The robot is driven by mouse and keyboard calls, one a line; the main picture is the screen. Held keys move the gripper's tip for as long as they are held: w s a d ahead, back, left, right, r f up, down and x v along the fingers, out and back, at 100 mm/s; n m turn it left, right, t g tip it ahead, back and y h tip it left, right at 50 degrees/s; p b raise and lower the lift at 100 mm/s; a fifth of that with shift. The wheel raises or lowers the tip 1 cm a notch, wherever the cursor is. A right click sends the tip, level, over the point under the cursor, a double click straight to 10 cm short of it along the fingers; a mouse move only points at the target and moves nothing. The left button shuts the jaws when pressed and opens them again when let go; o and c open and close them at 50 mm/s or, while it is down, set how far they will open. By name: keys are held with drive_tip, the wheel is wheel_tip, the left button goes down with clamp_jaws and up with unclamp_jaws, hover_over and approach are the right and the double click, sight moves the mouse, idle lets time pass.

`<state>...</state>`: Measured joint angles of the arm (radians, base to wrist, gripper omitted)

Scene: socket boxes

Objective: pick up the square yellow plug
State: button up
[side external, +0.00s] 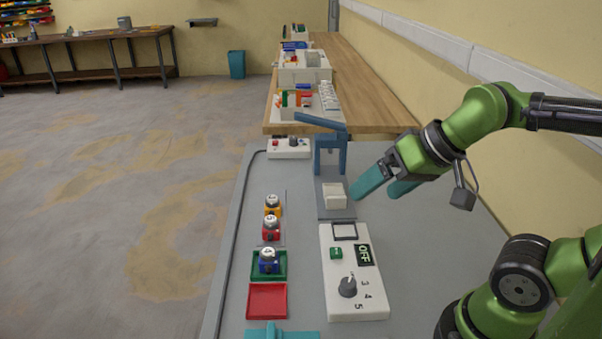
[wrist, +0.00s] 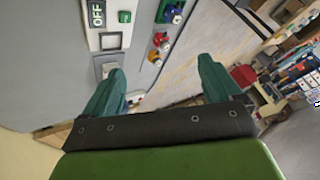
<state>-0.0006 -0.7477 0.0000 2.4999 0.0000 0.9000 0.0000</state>
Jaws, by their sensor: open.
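The square yellow plug (side external: 273,207) has a round white top and stands upright at the far end of a row of plugs on the grey bench. A red plug (side external: 271,232) stands right in front of it. A blue plug (side external: 269,265) sits in a green tray (side external: 284,269) nearer the camera. My gripper (side external: 386,187) has teal fingers, is open and empty, and hangs to the right of the row, beside a white block. In the wrist view my gripper (wrist: 161,72) has its fingers wide apart, with the yellow plug (wrist: 154,56) beyond them.
A white block (side external: 335,196) sits on a grey plate under a blue bracket (side external: 328,150), between my gripper and the plugs. A white control box (side external: 355,290) with a dial and an OFF display is nearer. An empty red tray (side external: 267,301) lies in front of the green one.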

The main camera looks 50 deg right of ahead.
drive_tip(key=w+f+g, duration=0.1)
drive_tip(key=f, duration=0.1)
drive_tip(key=n+g+h, duration=0.2)
drive_tip(key=n, duration=0.1)
approach(272, 197)
drive_tip(key=x, duration=0.6)
drive_tip(key=shift+w+f, duration=0.2)
drive_tip(key=shift+f, duration=0.1)
drive_tip(key=shift+x, duration=2.6)
drive_tip(key=c, duration=1.2)
